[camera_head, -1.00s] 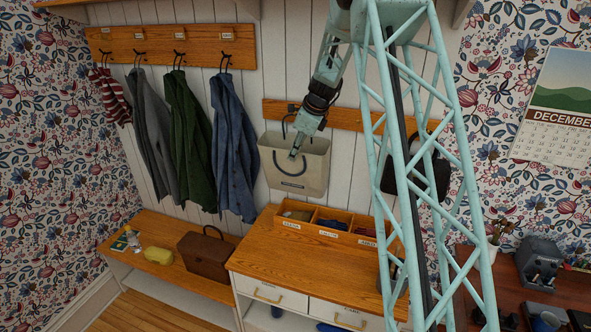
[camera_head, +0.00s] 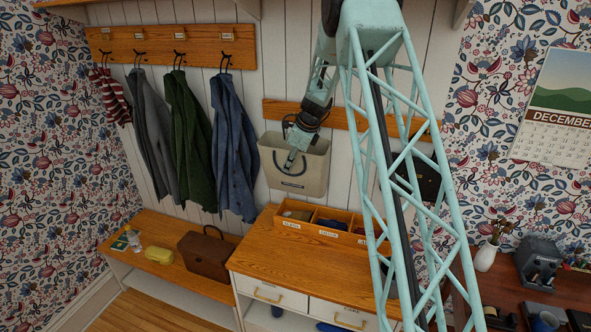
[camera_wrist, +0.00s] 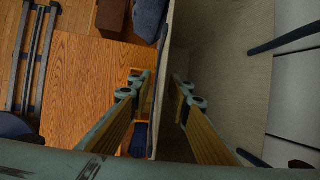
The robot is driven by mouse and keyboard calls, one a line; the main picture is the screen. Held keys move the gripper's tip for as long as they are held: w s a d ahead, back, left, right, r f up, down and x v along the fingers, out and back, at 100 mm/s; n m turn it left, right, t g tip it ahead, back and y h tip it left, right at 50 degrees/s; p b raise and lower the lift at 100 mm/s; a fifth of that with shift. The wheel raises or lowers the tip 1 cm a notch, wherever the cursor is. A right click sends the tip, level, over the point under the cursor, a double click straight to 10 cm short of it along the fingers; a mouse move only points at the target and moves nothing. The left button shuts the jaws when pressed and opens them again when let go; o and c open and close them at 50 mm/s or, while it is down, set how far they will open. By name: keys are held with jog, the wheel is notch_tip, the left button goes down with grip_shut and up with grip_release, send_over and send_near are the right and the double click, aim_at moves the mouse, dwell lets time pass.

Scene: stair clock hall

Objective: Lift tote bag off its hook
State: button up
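The beige tote bag (camera_head: 311,170) with dark navy handles hangs upright against the white panelled wall, below the short wooden hook rail (camera_head: 350,118). Its hook is mostly hidden behind my wrist. My gripper (camera_head: 290,162) points down at the left part of the bag's open top. In the wrist view, the fingers of my gripper (camera_wrist: 162,88) stand apart on either side of the bag's near wall, one outside and one inside the tote bag (camera_wrist: 225,50). Small gaps seem to show between fingers and fabric. A dark handle strap (camera_wrist: 290,40) crosses the bag's far side.
Several coats hang on the left rail (camera_head: 150,47), the blue one (camera_head: 235,150) near the tote. A black bag (camera_head: 425,182) hangs to the right, partly behind my arm. Below are a wooden cabinet (camera_head: 275,250) with an organiser (camera_head: 330,220) and a bench with a brown bag (camera_head: 207,251).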

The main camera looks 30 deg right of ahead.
dwell(0.3)
jog(key=shift+p+x, duration=0.45)
jog(key=shift+x, duration=2.1)
jog(key=shift+a, duration=0.15)
jog(key=shift+c, duration=0.2)
grip_shut()
